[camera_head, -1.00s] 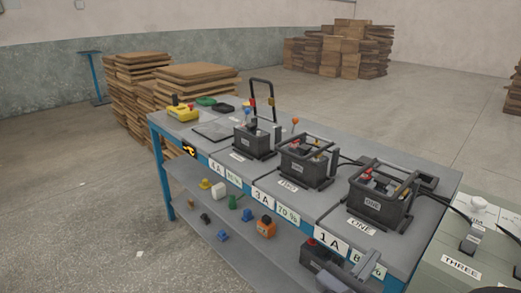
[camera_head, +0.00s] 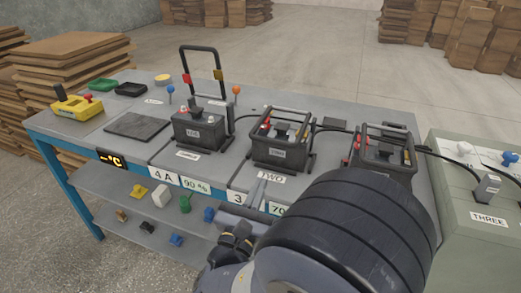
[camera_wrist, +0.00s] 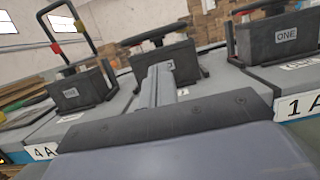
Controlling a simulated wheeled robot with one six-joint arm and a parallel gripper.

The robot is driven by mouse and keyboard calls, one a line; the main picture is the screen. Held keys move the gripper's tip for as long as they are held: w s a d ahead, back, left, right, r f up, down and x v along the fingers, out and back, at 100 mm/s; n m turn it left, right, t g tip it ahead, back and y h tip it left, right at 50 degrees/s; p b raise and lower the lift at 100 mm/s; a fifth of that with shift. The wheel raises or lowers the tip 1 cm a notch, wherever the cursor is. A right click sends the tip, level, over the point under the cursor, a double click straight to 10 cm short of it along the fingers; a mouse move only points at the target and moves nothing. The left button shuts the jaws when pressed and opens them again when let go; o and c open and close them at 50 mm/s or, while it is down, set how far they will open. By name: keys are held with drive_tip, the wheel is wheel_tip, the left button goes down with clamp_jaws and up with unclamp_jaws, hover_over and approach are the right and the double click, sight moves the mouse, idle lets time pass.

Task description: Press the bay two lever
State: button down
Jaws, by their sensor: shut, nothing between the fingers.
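The bay two battery (camera_head: 277,152) is a dark box in the middle of the bench, behind the label TWO (camera_head: 271,177). A black hoop lever (camera_head: 287,111) lies low over its top; the middle box also shows in the wrist view (camera_wrist: 184,62), with its hoop (camera_wrist: 153,35) above. My gripper (camera_head: 258,190) is in front of bay two, at the bench's front edge; its fingers are together and empty. In the wrist view the gripper (camera_wrist: 157,72) points at the middle box, seemingly short of it. I cannot tell the exact gap.
The left bay has an upright hoop (camera_head: 203,62) with red and yellow clips. Bay one (camera_head: 385,160) is to the right, partly behind my arm. A yellow control box (camera_head: 76,106) stands at the left end. A green-grey cabinet (camera_head: 487,220) marked THREE is at the right.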

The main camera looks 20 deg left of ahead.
idle(0.3)
drive_tip(key=x, duration=1)
drive_tip(key=shift+d, duration=0.1)
